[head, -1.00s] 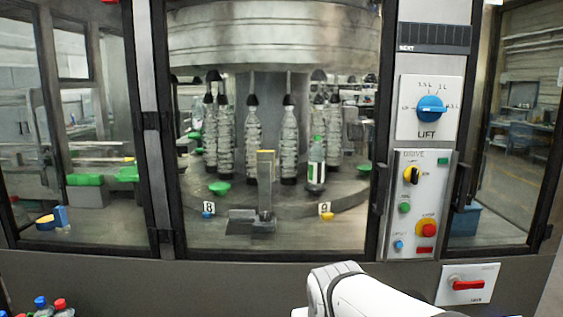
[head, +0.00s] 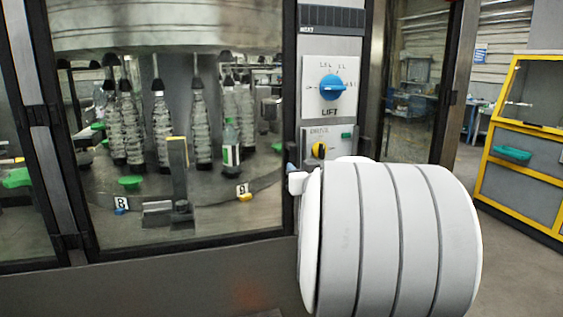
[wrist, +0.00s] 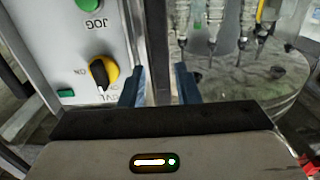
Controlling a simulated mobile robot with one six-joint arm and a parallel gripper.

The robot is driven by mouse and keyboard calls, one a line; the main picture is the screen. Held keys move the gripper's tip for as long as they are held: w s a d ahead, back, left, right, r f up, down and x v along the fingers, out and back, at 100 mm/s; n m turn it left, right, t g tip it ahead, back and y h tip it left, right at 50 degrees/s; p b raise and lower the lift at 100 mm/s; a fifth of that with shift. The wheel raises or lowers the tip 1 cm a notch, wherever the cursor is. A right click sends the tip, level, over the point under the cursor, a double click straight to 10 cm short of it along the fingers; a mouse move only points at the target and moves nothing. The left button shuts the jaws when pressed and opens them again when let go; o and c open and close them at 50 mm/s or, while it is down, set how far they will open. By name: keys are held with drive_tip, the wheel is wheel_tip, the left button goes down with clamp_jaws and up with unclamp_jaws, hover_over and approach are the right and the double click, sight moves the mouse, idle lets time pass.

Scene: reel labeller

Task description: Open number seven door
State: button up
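A glass door (head: 180,243) with a dark frame closes the middle of the machine. Plates marked 8 (head: 121,203) and 9 (head: 242,189) show behind it. I see no number seven plate. My gripper (wrist: 160,86) shows two blue fingers, apart, in the wrist view. Pale and dark upright strips between the panel and the glass run behind the gap. I cannot tell whether a handle is between the fingers. In the head view my white arm hides most of the gripper and the door's lower right edge. The door looks shut.
The control panel has a blue LIFT knob (head: 332,87) and a yellow-black drive knob (head: 319,149); that knob is close left of my fingers in the wrist view (wrist: 103,73). A yellow-framed cabinet (head: 527,140) stands at the far right, with open floor before it.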

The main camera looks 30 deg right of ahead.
sight(293, 162)
drive_tip(key=x, duration=0.6)
drive_tip(key=shift+f+p, duration=0.1)
drive_tip(key=shift+p, duration=0.25)
drive_tip(key=shift+s, duration=0.1)
drive_tip(key=shift+c, duration=0.2)
drive_tip(key=shift+a, duration=0.1)
clamp_jaws()
